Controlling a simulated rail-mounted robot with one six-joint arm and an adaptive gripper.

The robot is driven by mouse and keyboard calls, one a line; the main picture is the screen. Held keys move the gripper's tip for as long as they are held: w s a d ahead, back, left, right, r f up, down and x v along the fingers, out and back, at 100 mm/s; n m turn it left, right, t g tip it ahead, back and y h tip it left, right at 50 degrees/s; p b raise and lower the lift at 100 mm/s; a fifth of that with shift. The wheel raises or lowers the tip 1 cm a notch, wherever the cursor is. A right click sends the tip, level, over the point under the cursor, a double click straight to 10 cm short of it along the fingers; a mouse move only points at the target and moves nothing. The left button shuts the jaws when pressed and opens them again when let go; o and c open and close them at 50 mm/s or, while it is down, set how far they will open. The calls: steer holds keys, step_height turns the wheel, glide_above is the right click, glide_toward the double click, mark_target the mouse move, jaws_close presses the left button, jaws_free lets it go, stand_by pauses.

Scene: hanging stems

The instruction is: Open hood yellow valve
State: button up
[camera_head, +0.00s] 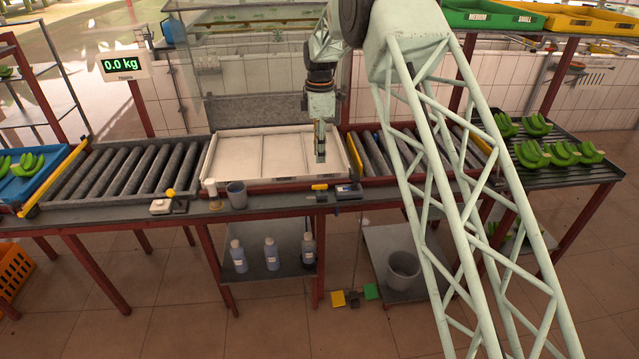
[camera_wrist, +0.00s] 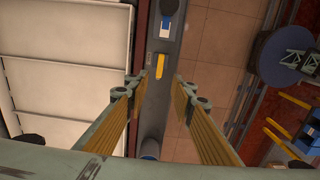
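A small yellow handle (camera_head: 319,187), which may be the valve, sits on the front ledge of the bench. In the wrist view the yellow handle (camera_wrist: 161,62) lies beyond my fingertips, nearer the left finger in the picture. My gripper (camera_head: 320,158) points down over the right part of the pale tray, behind the ledge and apart from the handle. In the wrist view my gripper (camera_wrist: 166,82) is open with nothing between its fingers. No label for the valve or a hood shows.
A dark device (camera_head: 347,192) stands just right of the handle. A grey cup (camera_head: 236,195) and a white-and-yellow item (camera_head: 168,203) stand on the ledge to the left. The pale tray (camera_head: 225,162) is empty. Bottles (camera_head: 271,254) stand on the shelf below.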

mark_target(320, 189)
steer(key=shift+f, duration=6.85)
steer(key=shift+c, duration=0.8)
jaws_close()
